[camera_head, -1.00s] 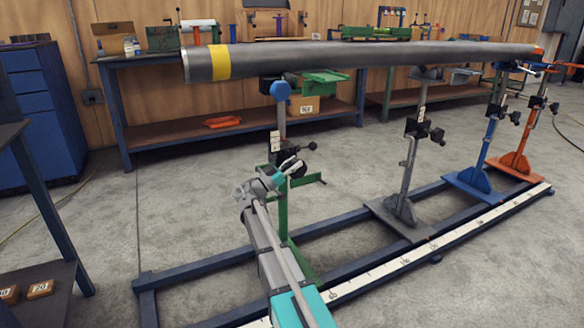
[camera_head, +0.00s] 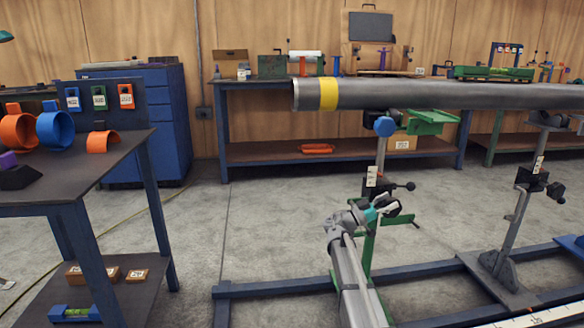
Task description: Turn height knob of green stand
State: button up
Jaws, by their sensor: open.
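The green stand (camera_head: 370,246) stands on the blue floor rail under the left part of the pipe. Its grey post carries a dark clamp block with a black-knobbed handle (camera_head: 409,187) on the right side, and a blue round knob (camera_head: 384,126) shows near its top. A long grey pipe (camera_head: 430,95) with a yellow band runs above it. My gripper (camera_head: 392,208) is open, right by the stand's post just below the clamp block. The gripper and arm hide part of the stand, and I cannot tell whether the fingers touch the handle.
A grey stand (camera_head: 508,230) stands to the right on the same rail (camera_head: 270,290). A table (camera_head: 95,165) with orange and blue rings is at left. A workbench (camera_head: 222,130) runs along the back wall. The floor between left table and rail is clear.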

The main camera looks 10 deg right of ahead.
aim_at(389, 199)
jog(key=shift+r+p, duration=4.35)
jog(key=shift+r, duration=0.1)
jog(key=shift+r+p, duration=0.5)
jog(key=shift+s, duration=0.35)
jog(key=shift+s, duration=0.35)
